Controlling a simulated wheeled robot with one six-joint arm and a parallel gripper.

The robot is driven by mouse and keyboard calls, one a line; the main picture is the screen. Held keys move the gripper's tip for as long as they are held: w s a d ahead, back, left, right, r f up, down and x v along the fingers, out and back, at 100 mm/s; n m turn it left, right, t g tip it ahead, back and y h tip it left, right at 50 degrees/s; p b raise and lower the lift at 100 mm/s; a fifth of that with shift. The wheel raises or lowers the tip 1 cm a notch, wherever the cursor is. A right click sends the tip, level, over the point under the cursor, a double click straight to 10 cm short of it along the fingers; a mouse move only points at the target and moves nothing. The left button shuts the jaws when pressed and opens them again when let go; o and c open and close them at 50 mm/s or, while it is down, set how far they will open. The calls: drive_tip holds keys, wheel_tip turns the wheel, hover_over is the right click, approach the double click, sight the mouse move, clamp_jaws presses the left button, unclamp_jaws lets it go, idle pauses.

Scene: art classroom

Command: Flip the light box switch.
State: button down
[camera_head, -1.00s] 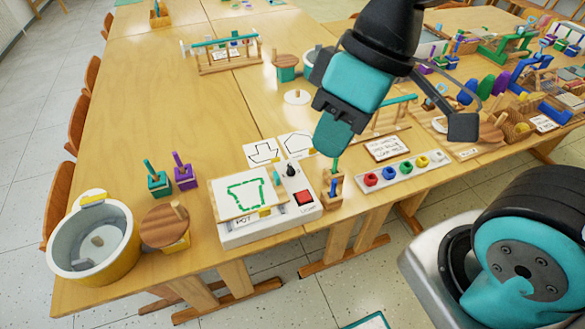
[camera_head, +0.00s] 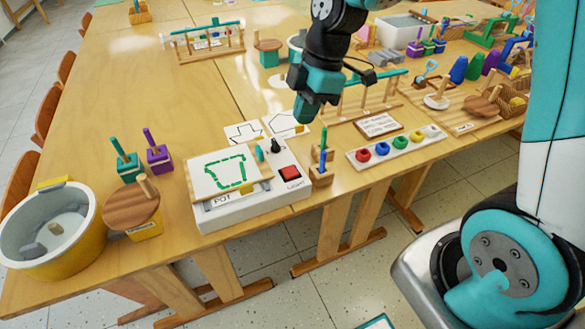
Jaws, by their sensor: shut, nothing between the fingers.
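The light box (camera_head: 218,216) is a white box near the front edge of the table. A sheet with a green dashed pot outline (camera_head: 224,173) lies on its top. Its red switch (camera_head: 290,174) sits at the right of the top, above the word LIGHT. A black knob (camera_head: 276,145) stands behind the switch. My gripper (camera_head: 302,117) is shut and empty. It hangs above the table behind the switch, apart from it, over a card with a drawn shape (camera_head: 285,124). Whether the switch is on or off cannot be told.
A wooden block with upright tools (camera_head: 322,165) stands just right of the light box. Further right is a tray of coloured knobs (camera_head: 398,146). A yellow tub (camera_head: 75,252) and a round wooden stamp (camera_head: 131,209) stand at left.

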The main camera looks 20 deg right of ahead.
sight(288, 177)
drive_tip(key=x, duration=1.3)
drive_tip(key=shift+d, duration=0.35)
drive_tip(key=shift+f, duration=0.55)
drive_tip(key=shift+s+f+b, duration=0.15)
drive_tip(key=shift+f+b, duration=0.25)
drive_tip(key=shift+b, duration=0.1)
drive_tip(key=shift+r, duration=0.1)
drive_tip(key=shift+w+r+p, duration=0.25)
drive_tip(key=shift+w+p, duration=0.2)
drive_tip(key=shift+w, duration=0.3)
